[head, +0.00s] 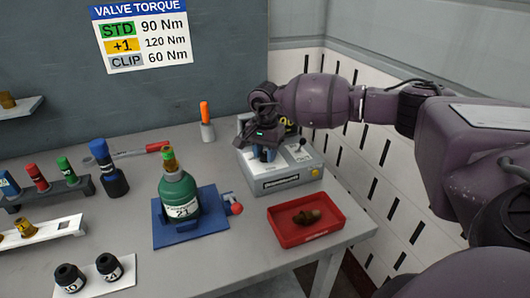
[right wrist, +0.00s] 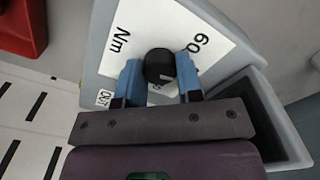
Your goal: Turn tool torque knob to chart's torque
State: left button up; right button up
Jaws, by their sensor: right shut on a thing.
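The torque chart (head: 141,40) on the wall reads STD 90 Nm, +1 120 Nm and CLIP 60 Nm. A grey box (head: 278,180) stands at the table's back right, under my right gripper (head: 264,153). In the right wrist view a black round knob (right wrist: 159,63) sits on a white dial plate (right wrist: 133,27) marked "60" and "Nm". The blue fingers of my right gripper (right wrist: 160,78) are shut on the knob, one on each side. The knob's pointer and part of the dial are hidden. My left gripper is not in view.
A green bottle (head: 178,192) with a brass valve stands in a blue holder (head: 205,226). A red tray (head: 288,236) with brass pieces is at the front right. Racks with coloured tools (head: 62,190) and a white strip with black sockets (head: 98,285) are at left.

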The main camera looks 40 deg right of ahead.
aim_at(265, 154)
jog(key=shift+m, duration=1)
jog(key=shift+r, duration=0.1)
jog(key=o, duration=0.9)
notch_tip(265, 154, up, 11)
jog(key=shift+f, duration=0.1)
jog(key=shift+f, duration=0.1)
